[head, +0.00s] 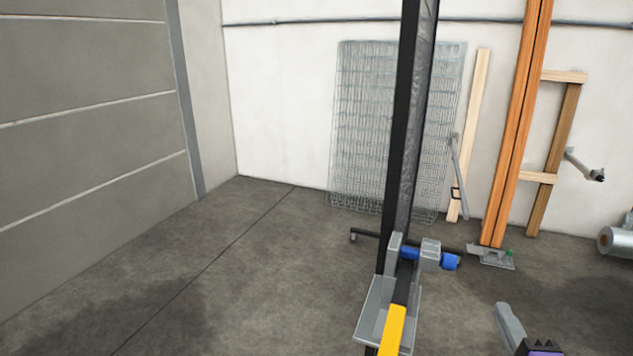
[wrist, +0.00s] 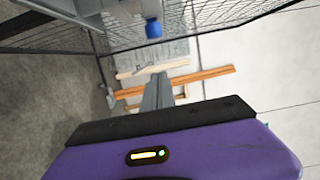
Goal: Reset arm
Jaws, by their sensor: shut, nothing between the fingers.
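My gripper (head: 504,310) shows at the bottom right of the head view, with grey fingers and part of a black and purple body. It is apart from the floor-standing things around it. In the wrist view my gripper (wrist: 158,80) shows as grey fingers together, with nothing between them, beyond the black band and purple body. Most of my arm is out of the frame.
A black-framed mesh panel (head: 397,130) stands close left of my gripper, with grey brackets and a blue cylinder (head: 451,261) low on it. Orange uprights (head: 515,125), a timber frame (head: 550,177) and wire mesh (head: 365,120) stand at the wall. Left floor is clear.

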